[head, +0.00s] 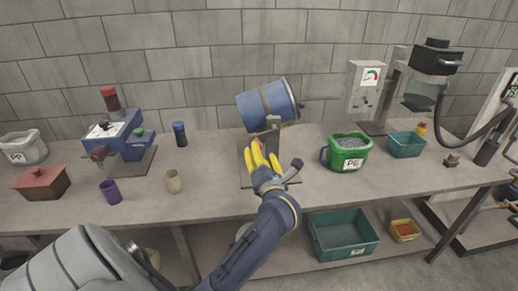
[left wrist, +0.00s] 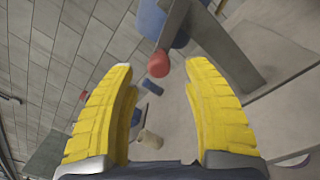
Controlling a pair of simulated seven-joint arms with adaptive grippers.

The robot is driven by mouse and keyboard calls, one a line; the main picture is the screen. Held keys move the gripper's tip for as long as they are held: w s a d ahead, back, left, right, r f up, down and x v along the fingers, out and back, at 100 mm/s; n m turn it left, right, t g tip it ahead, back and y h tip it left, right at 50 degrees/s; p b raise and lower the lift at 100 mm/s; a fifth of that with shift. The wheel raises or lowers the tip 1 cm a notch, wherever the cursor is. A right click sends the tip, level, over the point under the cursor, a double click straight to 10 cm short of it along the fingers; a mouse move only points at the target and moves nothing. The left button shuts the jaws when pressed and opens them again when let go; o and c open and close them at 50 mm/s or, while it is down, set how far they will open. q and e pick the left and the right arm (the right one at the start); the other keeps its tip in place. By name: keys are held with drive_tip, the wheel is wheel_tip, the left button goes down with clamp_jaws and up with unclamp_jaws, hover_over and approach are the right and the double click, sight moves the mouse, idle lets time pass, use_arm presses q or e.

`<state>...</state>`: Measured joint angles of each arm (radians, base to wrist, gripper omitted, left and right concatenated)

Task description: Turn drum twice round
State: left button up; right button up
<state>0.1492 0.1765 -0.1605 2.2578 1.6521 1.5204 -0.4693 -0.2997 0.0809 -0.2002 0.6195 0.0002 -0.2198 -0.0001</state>
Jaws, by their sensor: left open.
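The drum (head: 267,102) is a blue cylinder with a grey band, tilted on a grey stand on the bench. Part of its blue body (left wrist: 152,20) also shows at the top of the left wrist view, beside the metal upright (left wrist: 218,45). A red knob (left wrist: 160,63) shows there between and beyond my yellow fingertips. My left gripper (head: 256,148) is open and empty, just below and in front of the drum; its fingers (left wrist: 157,75) stand apart either side of the knob. My right gripper is not in view.
A green bucket (head: 348,152) and a teal bin (head: 406,144) stand right of the drum. Left are a dark blue jar (head: 180,133), a beige cup (head: 174,181), a purple cup (head: 111,192) and a blue machine (head: 118,132). Bare bench (head: 215,170) lies between cups and stand.

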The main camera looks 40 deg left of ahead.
use_arm(q)
drive_tip(key=v, duration=0.7)
drive_tip(key=shift+s+d, duration=0.15)
drive_tip(key=shift+d, duration=0.05)
drive_tip(key=shift+c, duration=0.3)
